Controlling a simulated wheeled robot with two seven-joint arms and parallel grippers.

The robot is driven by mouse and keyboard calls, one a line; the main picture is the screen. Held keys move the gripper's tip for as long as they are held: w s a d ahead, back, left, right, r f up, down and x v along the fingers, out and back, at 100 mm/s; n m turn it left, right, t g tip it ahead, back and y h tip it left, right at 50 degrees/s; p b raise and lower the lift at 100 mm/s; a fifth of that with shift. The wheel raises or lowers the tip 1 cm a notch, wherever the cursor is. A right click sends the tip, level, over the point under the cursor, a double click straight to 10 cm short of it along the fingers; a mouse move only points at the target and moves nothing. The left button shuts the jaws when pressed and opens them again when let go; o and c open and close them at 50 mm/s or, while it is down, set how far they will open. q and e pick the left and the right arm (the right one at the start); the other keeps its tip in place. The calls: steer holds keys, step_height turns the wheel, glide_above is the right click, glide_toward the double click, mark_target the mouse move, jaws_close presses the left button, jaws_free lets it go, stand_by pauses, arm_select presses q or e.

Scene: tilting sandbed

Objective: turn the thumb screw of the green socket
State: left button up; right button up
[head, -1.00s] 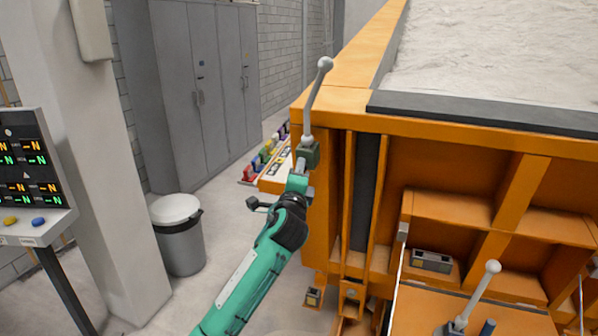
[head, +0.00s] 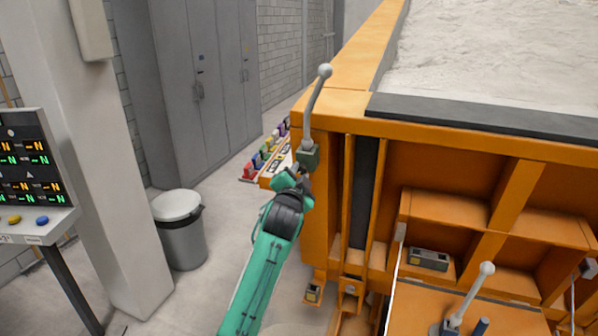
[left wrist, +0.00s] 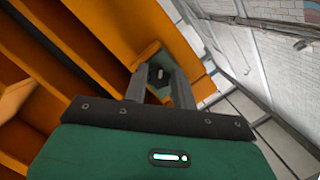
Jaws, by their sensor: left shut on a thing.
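The green socket (head: 308,157) sits at the left front corner of the orange sandbed frame. A grey lever (head: 311,118) with a ball top stands up out of it, leaning slightly right. My left gripper (head: 301,171) is at the near, lower side of the socket. In the left wrist view the socket (left wrist: 148,54) lies straight ahead, and both fingers of my left gripper (left wrist: 159,82) reach to it. They are shut on the small dark thumb screw (left wrist: 157,73) between them, which is mostly hidden in the head view. My right gripper is out of view.
The orange frame (head: 450,137) fills the right side, with a second ball-topped lever (head: 468,300) low down. A row of coloured items (head: 264,152) lies behind the socket. A grey bin (head: 180,240), a pillar and a display panel (head: 27,180) stand left.

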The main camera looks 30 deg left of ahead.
arm_select(q)
steer(key=n+h+p, duration=0.1)
steer(key=n, duration=0.2)
steer(key=shift+f, duration=0.1)
steer(key=shift+n+p, duration=0.3)
stand_by(0.3)
steer(key=o, duration=0.9)
steer(key=shift+o, duration=0.2)
